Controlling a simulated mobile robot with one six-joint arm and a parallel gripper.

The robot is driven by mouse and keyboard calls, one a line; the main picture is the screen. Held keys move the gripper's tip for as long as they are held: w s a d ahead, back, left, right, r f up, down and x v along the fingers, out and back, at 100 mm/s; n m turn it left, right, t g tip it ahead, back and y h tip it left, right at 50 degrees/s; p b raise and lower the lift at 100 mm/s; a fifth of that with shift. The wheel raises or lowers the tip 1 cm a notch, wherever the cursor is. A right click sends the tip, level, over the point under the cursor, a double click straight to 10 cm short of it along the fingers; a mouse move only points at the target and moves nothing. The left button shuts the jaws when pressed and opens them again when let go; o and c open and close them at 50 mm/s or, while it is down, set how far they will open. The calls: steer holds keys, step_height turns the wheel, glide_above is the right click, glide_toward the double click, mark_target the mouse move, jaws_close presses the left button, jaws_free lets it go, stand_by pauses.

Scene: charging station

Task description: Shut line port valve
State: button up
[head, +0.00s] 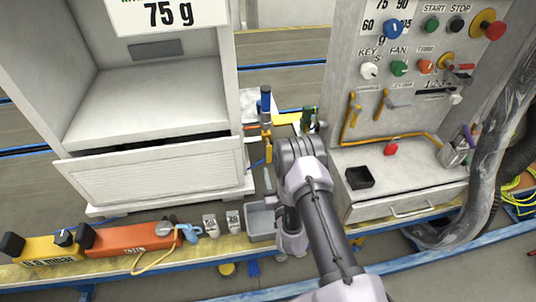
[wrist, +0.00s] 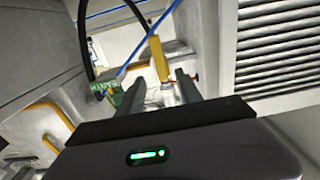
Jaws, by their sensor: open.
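In the wrist view a yellow lever (wrist: 159,58) stands between and just beyond the fingertips of my gripper (wrist: 160,80), with a pale metal fitting (wrist: 168,94) below it. My gripper is open, one finger on each side, and I see no clear contact. In the head view a yellow handle (head: 268,150) and a blue handle (head: 266,100) stand upright in the gap between the white cabinet and the control panel. My arm covers much of this spot, and my fingers are not clear there. No label tells me which handle is the line port valve.
The control panel (head: 345,72) at right carries knobs and two yellow levers (head: 354,112) (head: 380,103). The white cabinet (head: 150,172) is at left. A louvred panel (wrist: 278,45) is close at right in the wrist view.

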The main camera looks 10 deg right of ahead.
mark_target(269, 154)
steer(key=w+b, duration=0.2)
steer(key=w, duration=0.8)
steer(key=shift+w+b, duration=0.2)
steer(key=shift+b, duration=0.2)
jaws_close()
stand_by(0.6)
